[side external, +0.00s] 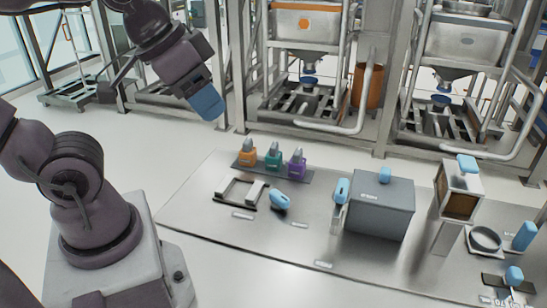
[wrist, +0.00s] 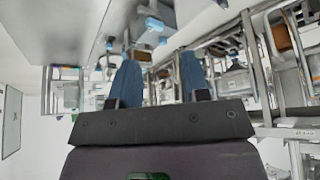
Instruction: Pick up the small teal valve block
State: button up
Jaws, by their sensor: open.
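The small teal valve block (side external: 273,158) stands upright on a dark flat strip (side external: 262,171) on the table. It is the middle of a row of three, between an orange block (side external: 247,154) and a purple block (side external: 297,166). My gripper (side external: 207,103) is up in the air, above and to the left of the row in the side view, well apart from it. In the wrist view my gripper (wrist: 160,72) shows two blue fingers spread apart with nothing between them. I cannot make out the teal block in the wrist view.
On the table (side external: 190,215) are a grey U-shaped frame (side external: 240,192), a blue tool (side external: 280,200), a grey box (side external: 380,210) with blue handles, and a stand (side external: 458,190). A round dish (side external: 486,238) lies at the right. Steel hopper frames (side external: 305,60) stand behind.

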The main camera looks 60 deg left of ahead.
jog(key=o, duration=0.3)
jog(key=n+g+y, duration=0.3)
jog(key=n, duration=0.7)
send_near(274, 154)
jog(key=x, duration=0.4)
jog(key=a+x, duration=0.1)
jog(key=x, duration=0.7)
jog(key=shift+w+a+r, duration=0.15)
jog(key=shift+w+r, duration=0.05)
jog(key=shift+r, duration=0.1)
